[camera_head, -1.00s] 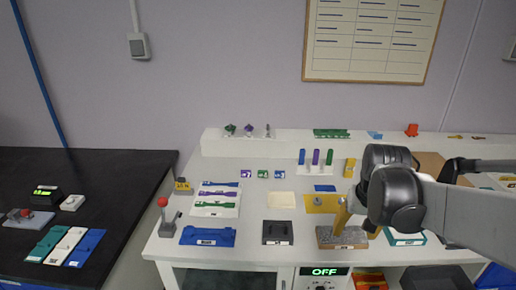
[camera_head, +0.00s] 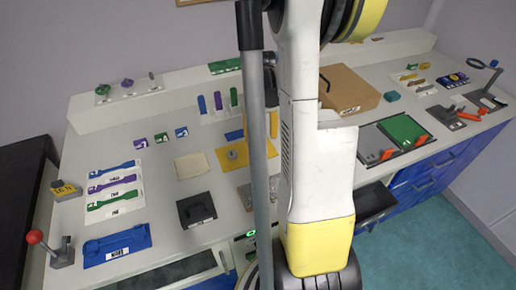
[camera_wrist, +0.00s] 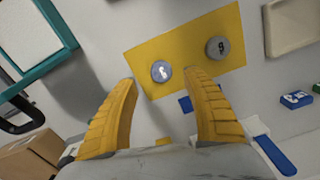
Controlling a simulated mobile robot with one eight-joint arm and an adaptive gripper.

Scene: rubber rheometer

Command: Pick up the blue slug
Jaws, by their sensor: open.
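A small flat blue piece (camera_wrist: 186,103), which looks like the blue slug, lies on the white bench beside the yellow mat (camera_wrist: 224,18) in the wrist view. My gripper (camera_wrist: 162,79) is open and empty, pointing down. In the wrist view the blue piece shows between its two yellow fingers, nearer the right one. The height of the fingertips above it is unclear. In the head view my arm mostly hides the gripper.
Two grey discs, one left (camera_wrist: 161,71) and one right (camera_wrist: 217,48), sit on the mat. Upright coloured bars (camera_head: 218,102) stand close by. A blue tag (camera_wrist: 296,99), beige pad (camera_head: 192,166), black block (camera_head: 196,209) and cardboard box (camera_head: 348,88) are on the bench.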

